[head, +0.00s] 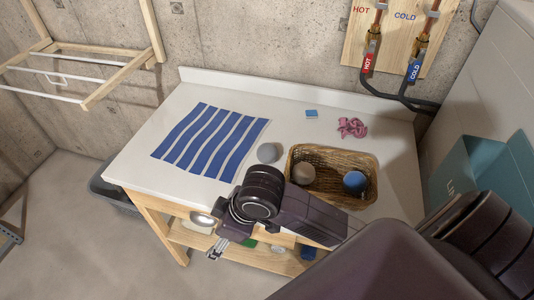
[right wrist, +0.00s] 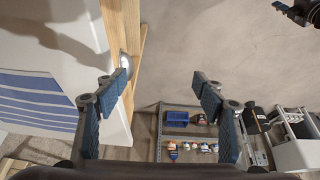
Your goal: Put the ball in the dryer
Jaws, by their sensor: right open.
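A grey rounded thing that looks like a ball (head: 268,152) sits on the white tabletop, left of a wicker basket (head: 333,152). A brown ball-like thing (head: 303,172) and a blue one (head: 355,181) lie in the basket. My right gripper (head: 215,250) is open and empty, out past the table's front edge, and small in the head view. The right wrist view shows its two fingers (right wrist: 163,88) apart over the floor. A dark piece, perhaps my left gripper (right wrist: 291,13), is cut off at the top right there. I cannot make out a dryer.
The white table (head: 140,165) bears a blue-striped cloth (head: 210,138), a pink crumpled cloth (head: 352,127) and a small blue block (head: 312,113). A teal bin (head: 480,165) stands at the right. A shelf with small items (right wrist: 190,130) stands beyond open floor in the wrist view.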

